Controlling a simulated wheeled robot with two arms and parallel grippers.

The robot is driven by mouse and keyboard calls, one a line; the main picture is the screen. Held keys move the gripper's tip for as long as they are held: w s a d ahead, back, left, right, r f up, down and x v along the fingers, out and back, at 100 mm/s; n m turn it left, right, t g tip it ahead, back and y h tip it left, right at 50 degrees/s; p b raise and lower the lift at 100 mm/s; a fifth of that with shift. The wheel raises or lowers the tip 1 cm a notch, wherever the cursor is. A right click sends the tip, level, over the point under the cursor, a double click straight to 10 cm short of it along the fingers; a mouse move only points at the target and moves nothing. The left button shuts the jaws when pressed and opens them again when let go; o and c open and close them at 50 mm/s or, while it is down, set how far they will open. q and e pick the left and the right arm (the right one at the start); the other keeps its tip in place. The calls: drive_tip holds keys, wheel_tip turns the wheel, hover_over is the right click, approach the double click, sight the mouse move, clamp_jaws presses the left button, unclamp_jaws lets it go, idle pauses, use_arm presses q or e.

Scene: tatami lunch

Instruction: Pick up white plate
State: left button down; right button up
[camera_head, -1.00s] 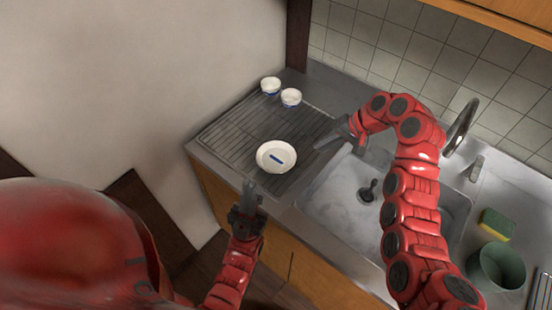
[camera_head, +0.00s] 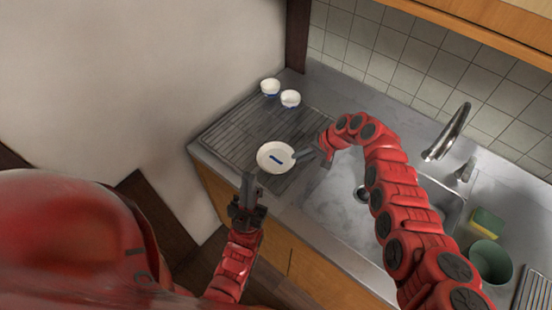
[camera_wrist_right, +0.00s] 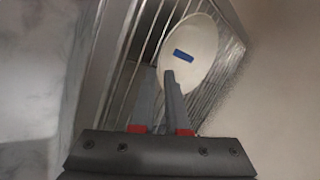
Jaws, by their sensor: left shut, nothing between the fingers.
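The white plate (camera_head: 270,152), round with a blue mark in its middle, lies on the ribbed drainboard near its front edge. It also shows in the right wrist view (camera_wrist_right: 203,42). My right gripper (camera_head: 300,155) is at the plate's right rim; in the right wrist view its fingers (camera_wrist_right: 158,72) stand apart, with one fingertip overlapping the plate's edge. I cannot tell whether they touch it. My left gripper (camera_head: 248,177) is shut and empty, in front of the plate by the counter's front edge.
Two small white bowls (camera_head: 270,86) (camera_head: 290,98) stand at the back of the drainboard (camera_head: 238,130). The sink (camera_head: 335,205) is to the right, with a faucet (camera_head: 450,130), a sponge (camera_head: 487,222) and a green container (camera_head: 491,262) beyond. A wall borders the left.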

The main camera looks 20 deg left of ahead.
drive_tip(key=shift+b+x, duration=0.4)
drive_tip(key=shift+x, duration=0.8)
clamp_jaws()
idle(0.8)
